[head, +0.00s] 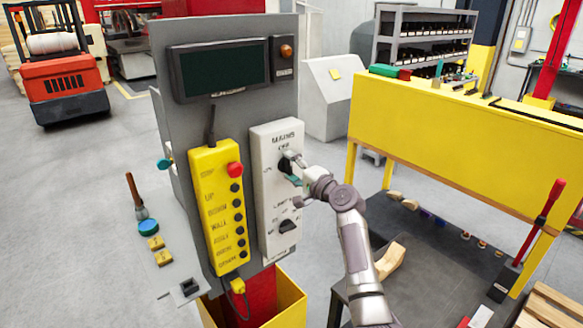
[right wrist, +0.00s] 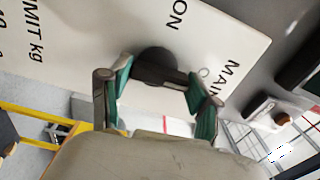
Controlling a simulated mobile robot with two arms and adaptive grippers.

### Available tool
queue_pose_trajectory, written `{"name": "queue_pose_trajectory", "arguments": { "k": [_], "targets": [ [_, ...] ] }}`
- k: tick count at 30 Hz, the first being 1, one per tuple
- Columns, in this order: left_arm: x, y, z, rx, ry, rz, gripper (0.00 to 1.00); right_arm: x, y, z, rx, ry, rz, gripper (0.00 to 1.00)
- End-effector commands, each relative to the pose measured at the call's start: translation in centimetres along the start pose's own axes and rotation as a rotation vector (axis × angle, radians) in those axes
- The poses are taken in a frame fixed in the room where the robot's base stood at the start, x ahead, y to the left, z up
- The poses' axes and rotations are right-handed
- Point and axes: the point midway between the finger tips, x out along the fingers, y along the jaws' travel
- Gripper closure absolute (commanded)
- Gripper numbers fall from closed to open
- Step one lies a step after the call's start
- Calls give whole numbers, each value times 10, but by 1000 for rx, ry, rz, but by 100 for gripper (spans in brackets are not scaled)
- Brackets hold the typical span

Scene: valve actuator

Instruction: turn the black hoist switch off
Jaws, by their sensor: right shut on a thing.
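A white switch panel (head: 268,190) on a grey board carries two black rotary switches. The upper black switch (head: 285,163) sits under lettering that reads like MAINS and OFF, with ON at its left. My right gripper (head: 291,170) is at this upper switch. In the right wrist view its green-padded fingers (right wrist: 158,92) are shut on the handle of the black switch (right wrist: 155,67), one finger at each end. The fingers partly hide the switch in the head view. The lower black switch (head: 287,226) is untouched. My left gripper is not in view.
A yellow pendant (head: 216,205) with a red button hangs left of the panel. A dark screen (head: 220,68) and orange lamp (head: 286,51) are above. A yellow workbench (head: 440,115) and a low dark table (head: 425,265) stand at right.

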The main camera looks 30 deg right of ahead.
Motion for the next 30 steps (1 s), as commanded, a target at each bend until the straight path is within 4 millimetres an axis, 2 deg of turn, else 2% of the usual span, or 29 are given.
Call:
{"name": "queue_pose_trajectory", "arguments": {
  "k": [8,9,13,23,26,30],
  "targets": [
    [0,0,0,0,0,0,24,0,1,0,-1,1,1,72],
    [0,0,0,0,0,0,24,0,1,0,-1,1,2,33],
    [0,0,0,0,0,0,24,0,1,0,-1,1,1,12],
    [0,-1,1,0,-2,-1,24,-2,0,0,-2,1,0,12],
    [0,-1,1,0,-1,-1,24,-10,1,-1,-3,1,1,12],
    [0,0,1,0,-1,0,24,-34,2,0,-5,1,2,12]
  ]
}}
